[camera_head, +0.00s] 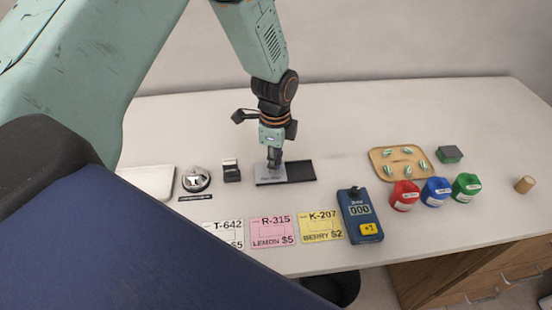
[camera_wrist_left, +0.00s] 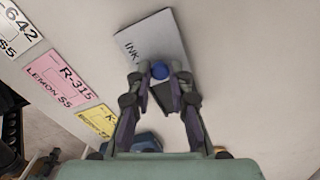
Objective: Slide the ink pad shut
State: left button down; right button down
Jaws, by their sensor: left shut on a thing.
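The ink pad is a low dark tray on the counter in the head view. Its grey sliding lid (camera_head: 264,180) covers the left part, and the black pad (camera_head: 300,171) lies bare to the right. My left gripper (camera_head: 274,163) reaches down from above onto the lid. The left gripper (camera_wrist_left: 161,76) is shut on this knob. The fingers hide part of the pad. My right gripper is in neither view.
A bell (camera_head: 196,179) and a small black stamp (camera_head: 231,170) stand left of the pad. Price cards, including a pink one (camera_head: 272,230), and a blue counter device (camera_head: 358,215) lie in front. A wooden tray (camera_head: 376,167) and coloured jars stand right. The counter behind is clear.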

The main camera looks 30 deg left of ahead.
pick_arm(q)
jog(key=shift+a+r, duration=0.1)
jog(key=shift+r, duration=0.05)
jog(key=c, duration=1.5)
grip_release()
jog(key=shift+c, duration=0.2)
jog(key=o, duration=0.3)
jog(key=shift+s+a, duration=0.15)
jog(key=shift+d, duration=0.2)
jog(key=shift+a+r, duration=0.1)
jog(key=shift+r, duration=5.85)
